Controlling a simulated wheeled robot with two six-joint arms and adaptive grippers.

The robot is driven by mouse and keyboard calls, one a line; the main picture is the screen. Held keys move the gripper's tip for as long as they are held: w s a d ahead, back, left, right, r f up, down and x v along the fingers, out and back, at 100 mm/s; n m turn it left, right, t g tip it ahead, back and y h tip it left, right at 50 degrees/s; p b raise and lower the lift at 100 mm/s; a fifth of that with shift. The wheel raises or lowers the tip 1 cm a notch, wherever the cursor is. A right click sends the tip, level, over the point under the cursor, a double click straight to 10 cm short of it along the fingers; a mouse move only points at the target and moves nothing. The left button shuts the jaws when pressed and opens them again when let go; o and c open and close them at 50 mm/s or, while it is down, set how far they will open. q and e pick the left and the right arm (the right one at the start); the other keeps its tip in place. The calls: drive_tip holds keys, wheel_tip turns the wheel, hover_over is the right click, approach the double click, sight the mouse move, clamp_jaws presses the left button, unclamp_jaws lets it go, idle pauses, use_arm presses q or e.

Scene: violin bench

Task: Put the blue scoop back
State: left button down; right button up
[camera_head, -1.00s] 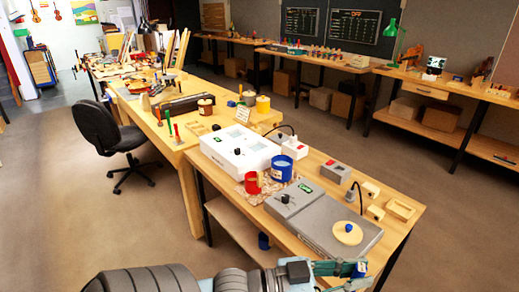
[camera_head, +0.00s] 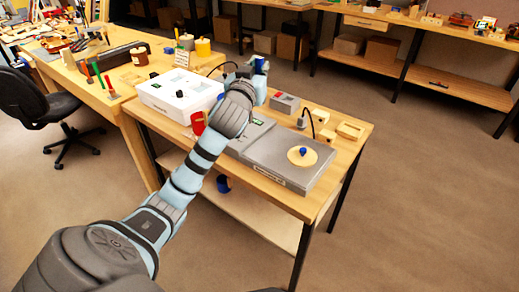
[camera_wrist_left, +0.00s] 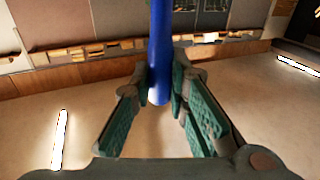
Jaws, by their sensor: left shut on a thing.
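My left gripper (camera_head: 254,74) is over the far side of the near bench, beyond the white box. In the left wrist view it (camera_wrist_left: 165,88) is shut on the blue scoop (camera_wrist_left: 159,45). The long blue handle stands upright between its fingers; its upper end leaves the picture, so the scoop's bowl does not show. A little blue (camera_head: 260,63) shows at the gripper in the head view. The arm hides the bench top just below the gripper. My right gripper is not in view.
A blue container (camera_head: 223,183) is on the lower shelf.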

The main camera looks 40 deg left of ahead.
use_arm(q)
wheel_tip(320, 180, down, 19)
drive_tip(key=b, duration=0.6)
drive_tip(key=shift+f, duration=0.1)
drive_tip(key=c, duration=1.6)
unclamp_jaws()
drive_tip(key=shift+o, duration=0.2)
drive_tip(key=shift+d, duration=0.1)
drive_tip(key=p+v, duration=0.1)
drive_tip(key=v, duration=1.1)
